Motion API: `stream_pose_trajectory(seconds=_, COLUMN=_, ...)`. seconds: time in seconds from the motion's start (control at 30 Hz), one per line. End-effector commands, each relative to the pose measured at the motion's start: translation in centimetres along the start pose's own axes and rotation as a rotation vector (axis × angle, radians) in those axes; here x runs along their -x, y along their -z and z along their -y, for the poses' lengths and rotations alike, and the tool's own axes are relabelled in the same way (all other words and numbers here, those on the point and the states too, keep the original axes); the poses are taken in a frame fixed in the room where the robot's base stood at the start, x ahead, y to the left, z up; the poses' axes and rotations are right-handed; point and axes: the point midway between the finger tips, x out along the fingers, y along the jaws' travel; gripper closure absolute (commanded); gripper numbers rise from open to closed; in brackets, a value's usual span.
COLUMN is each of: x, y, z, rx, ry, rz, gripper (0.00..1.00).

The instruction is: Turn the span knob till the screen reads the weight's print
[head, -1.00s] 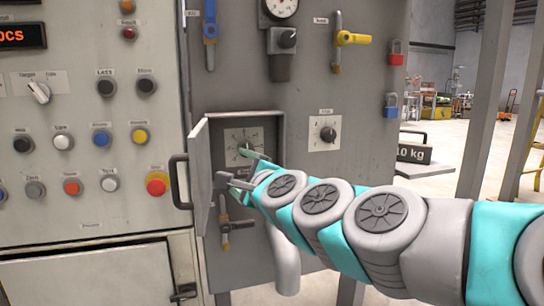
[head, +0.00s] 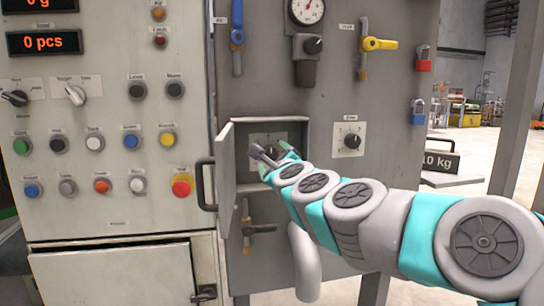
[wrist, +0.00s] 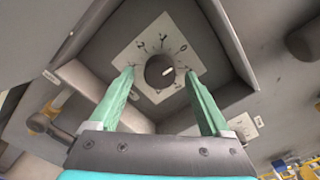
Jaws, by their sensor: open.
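A dark round knob with a white pointer mark (wrist: 160,70) sits on a pale dial plate (wrist: 138,48) inside an open recessed box. I cannot read a span label on it. In the head view the dial plate (head: 270,139) is partly hidden by my gripper (head: 270,150). My gripper (wrist: 160,73) is open, with one green finger on each side of the knob; contact does not show. The upper screen (head: 42,6), cut by the frame edge, reads 0 g, and the lower screen (head: 42,42) reads 0 pcs. A dark weight (head: 438,163) printed 10 kg stands at right.
The box's door (head: 226,175) stands open on the left, close to my gripper. Another dial knob (head: 352,141) is to the right. A yellow-handled valve (head: 378,44), padlocks and a left panel of buttons surround the box.

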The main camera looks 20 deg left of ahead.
Motion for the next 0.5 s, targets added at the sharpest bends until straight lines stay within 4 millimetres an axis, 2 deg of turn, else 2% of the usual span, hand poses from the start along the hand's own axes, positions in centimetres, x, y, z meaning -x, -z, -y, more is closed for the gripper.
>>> stream_pose_trajectory(seconds=0.13, x=-1.12, y=0.01, z=-0.10, rx=0.000, ry=-0.002, rz=0.000, gripper=0.19)
stream_pose_trajectory(seconds=0.4, x=-1.27, y=-0.04, z=-0.06, rx=0.000, ry=-0.002, rz=0.001, gripper=0.19)
stream_pose_trajectory(seconds=0.5, x=-1.26, y=-0.03, z=-0.06, rx=0.000, ry=-0.002, rz=0.001, gripper=0.28)
